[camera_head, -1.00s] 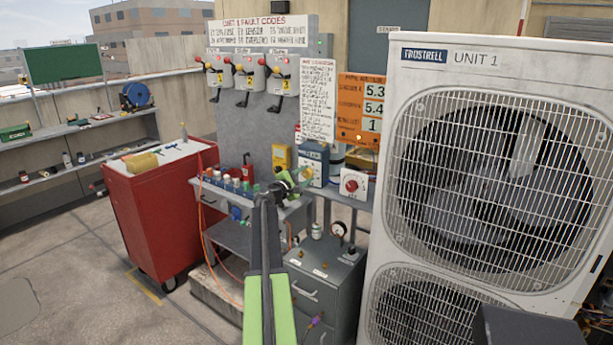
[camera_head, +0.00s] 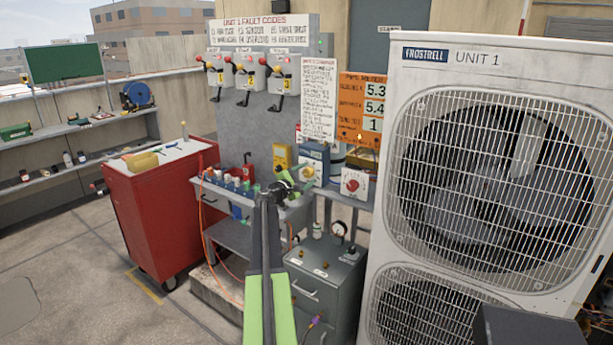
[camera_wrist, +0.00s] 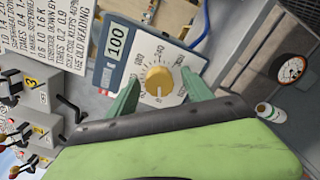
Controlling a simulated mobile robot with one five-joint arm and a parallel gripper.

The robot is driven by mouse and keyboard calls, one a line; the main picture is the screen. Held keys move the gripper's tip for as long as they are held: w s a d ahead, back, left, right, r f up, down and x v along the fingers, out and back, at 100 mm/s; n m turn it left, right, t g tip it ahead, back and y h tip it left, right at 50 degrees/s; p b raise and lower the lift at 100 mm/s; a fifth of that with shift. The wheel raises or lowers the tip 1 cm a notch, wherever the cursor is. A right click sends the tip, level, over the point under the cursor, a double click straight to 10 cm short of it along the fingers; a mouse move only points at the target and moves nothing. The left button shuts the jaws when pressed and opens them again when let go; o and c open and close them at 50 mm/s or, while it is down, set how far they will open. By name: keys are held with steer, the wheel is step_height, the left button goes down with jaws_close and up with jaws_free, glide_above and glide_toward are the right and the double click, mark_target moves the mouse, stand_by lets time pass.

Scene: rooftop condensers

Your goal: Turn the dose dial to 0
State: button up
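The dose dial is a yellow round knob (camera_wrist: 159,79) on a white scale face, seen close up in the wrist view. It sits on a blue-grey box (camera_wrist: 110,72) whose small display reads 100. A mark on the knob points down in the picture; the small scale numbers there are hard to read. In the head view the blue box (camera_head: 315,153) stands on the bench. My gripper (camera_wrist: 158,78) has its green fingers apart on both sides of the knob, with gaps visible. In the head view my gripper (camera_head: 294,184) is in front of the box, partly covering its lower left.
A white box with a red knob (camera_head: 354,184) stands to the right of the blue box. A yellow meter (camera_head: 282,156) is behind left. The condenser unit (camera_head: 450,75) stands close on the right. A red cabinet (camera_head: 150,220) is at left; open floor lies before it.

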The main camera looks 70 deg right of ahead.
steer(key=shift+a, duration=0.1)
steer(key=v, duration=1.7)
steer(key=shift+w+a, duration=0.15)
